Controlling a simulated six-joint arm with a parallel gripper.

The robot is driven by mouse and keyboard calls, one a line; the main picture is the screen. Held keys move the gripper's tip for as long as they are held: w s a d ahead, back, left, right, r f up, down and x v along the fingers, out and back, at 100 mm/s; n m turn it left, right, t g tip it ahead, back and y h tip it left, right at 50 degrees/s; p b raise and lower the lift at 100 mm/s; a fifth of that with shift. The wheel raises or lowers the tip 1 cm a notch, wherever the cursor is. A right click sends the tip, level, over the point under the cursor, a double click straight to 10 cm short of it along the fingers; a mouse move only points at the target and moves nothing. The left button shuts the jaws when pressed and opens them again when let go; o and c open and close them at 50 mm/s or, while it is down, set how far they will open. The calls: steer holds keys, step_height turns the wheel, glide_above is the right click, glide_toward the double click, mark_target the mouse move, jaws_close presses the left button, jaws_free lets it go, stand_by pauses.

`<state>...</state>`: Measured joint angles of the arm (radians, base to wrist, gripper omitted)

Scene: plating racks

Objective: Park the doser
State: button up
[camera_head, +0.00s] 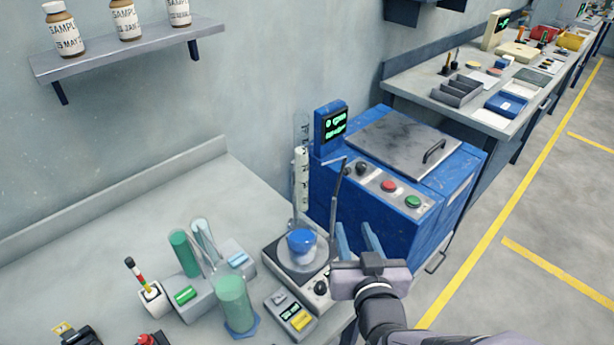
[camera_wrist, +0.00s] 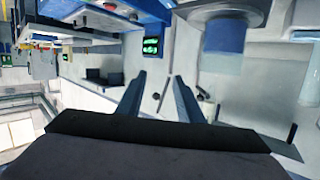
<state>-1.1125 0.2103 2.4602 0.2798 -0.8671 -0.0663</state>
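No part is labelled as the doser, and I cannot tell for certain which one it is. A tall upright white tube with dark markings (camera_head: 302,180) stands behind a stirrer plate (camera_head: 274,262). A thin dark rod (camera_head: 336,196) with a bent top leans beside it. A clear flask with blue contents (camera_head: 301,243) sits on the plate. My gripper (camera_head: 356,230) is to the right of the flask, with its two blue fingers apart and nothing seen between them. The open fingers also show in the wrist view (camera_wrist: 158,82).
A blue machine (camera_head: 425,210) with a lid and red and green buttons stands close behind my gripper. A green cylinder (camera_head: 234,303), a tube block (camera_head: 205,290) and a small keypad box (camera_head: 291,315) crowd the bench left of it. The bench (camera_head: 110,245) is clear farther left.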

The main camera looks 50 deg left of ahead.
mark_target(305, 209)
steer(key=s+a+r+y, duration=0.1)
steer(key=s, duration=0.1)
steer(key=s+a+r+n+y, duration=0.1)
steer(key=s+a, duration=0.1)
steer(key=s+a+r+n+y, duration=0.1)
steer(key=s+a+r, duration=0.1)
steer(key=shift+s+a+g+y+b, duration=0.2)
steer(key=shift+s+g+y+b, duration=0.1)
steer(key=shift+s+y, duration=0.1)
steer(key=p+x, duration=0.3)
steer(key=x, duration=0.9)
steer(key=shift+p, duration=0.35)
steer(key=shift+d, duration=0.1)
steer(key=shift+s, duration=0.1)
jaws_close()
